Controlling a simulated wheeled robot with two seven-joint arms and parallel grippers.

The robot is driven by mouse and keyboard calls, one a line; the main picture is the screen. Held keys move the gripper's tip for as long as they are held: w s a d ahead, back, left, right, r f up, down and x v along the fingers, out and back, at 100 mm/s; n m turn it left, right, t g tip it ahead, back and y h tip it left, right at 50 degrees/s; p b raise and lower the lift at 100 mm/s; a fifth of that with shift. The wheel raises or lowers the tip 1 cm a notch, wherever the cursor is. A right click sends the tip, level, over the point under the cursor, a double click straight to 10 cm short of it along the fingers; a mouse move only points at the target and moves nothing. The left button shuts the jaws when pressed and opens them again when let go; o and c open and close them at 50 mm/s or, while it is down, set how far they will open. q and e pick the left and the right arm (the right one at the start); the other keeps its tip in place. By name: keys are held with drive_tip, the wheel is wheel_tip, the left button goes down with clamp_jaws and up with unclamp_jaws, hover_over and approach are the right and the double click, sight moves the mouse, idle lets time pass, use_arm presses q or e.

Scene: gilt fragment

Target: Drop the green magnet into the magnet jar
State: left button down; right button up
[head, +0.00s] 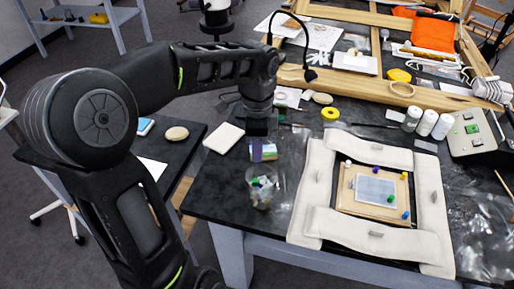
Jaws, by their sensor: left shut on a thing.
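My left gripper (261,150) points down just above the magnet jar (262,192), a clear container near the table's front left. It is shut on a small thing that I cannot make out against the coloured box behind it. The jar stands upright with several coloured magnets in it. A small green magnet (391,198) shows on the framed board (370,207) to the right, at the edge of its pale sheet, with blue, yellow and white ones around it. My right gripper is not in view.
Padded cream strips (345,231) surround the board. A yellow tape roll (331,114) and a white block (223,138) lie near the arm. White bottles (427,122) and a grey control box (472,133) stand at right. A large wooden frame (360,88) lies behind.

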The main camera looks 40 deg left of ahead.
use_arm(q)
drive_tip(key=shift+f+b, duration=1.9)
drive_tip(key=shift+f, duration=0.75)
drive_tip(key=c, duration=1.4)
unclamp_jaws()
drive_tip(key=shift+o, duration=0.2)
drive_tip(key=shift+r, duration=0.1)
wheel_tip(320, 180, up, 8)
drive_tip(key=shift+f, duration=0.15)
